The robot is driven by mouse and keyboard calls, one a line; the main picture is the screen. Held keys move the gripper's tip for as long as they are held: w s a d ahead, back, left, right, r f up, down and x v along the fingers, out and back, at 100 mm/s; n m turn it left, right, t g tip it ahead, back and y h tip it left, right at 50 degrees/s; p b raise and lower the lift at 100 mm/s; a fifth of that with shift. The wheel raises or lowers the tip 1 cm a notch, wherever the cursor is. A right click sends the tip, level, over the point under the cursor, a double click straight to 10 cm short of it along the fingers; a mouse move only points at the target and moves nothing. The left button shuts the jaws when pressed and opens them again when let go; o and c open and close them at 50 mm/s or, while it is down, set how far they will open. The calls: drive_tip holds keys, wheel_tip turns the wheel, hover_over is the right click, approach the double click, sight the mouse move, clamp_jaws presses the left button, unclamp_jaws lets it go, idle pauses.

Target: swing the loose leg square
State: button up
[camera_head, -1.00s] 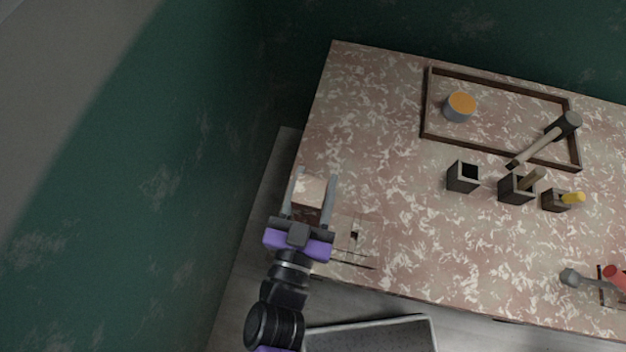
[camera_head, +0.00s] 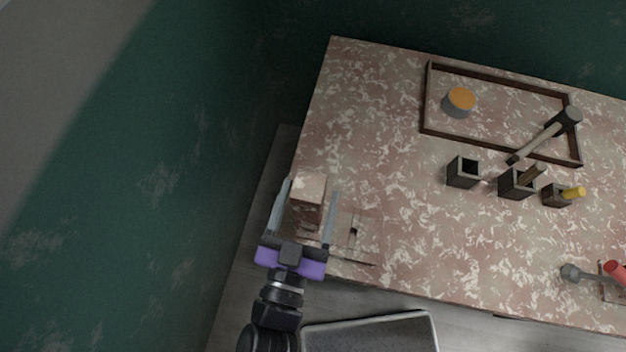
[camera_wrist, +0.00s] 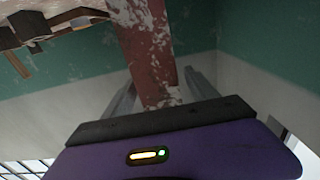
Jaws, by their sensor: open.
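A reddish-brown post with pale patches, apparently the loose leg (camera_head: 308,190), is at the left end of the patterned table, near its front corner. In the wrist view the leg (camera_wrist: 146,45) runs down from the top edge between my fingers. My gripper (camera_head: 310,188) is open, with one finger on each side of the leg. Whether either finger touches it I cannot tell. A flat piece with a small dark slot (camera_head: 354,236) lies just right of my gripper. The leg's lower end and any joint are hidden.
A dark-framed tray (camera_head: 424,100) at the back holds an orange-topped tin (camera_head: 459,101); a hammer (camera_head: 545,136) lies across its front rim. Several small square holders (camera_head: 463,173) stand before it. A grey bin (camera_head: 370,335) is below the front edge. The table's middle is clear.

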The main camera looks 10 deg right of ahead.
sight(305, 212)
drive_tip(key=shift+v, duration=2.1)
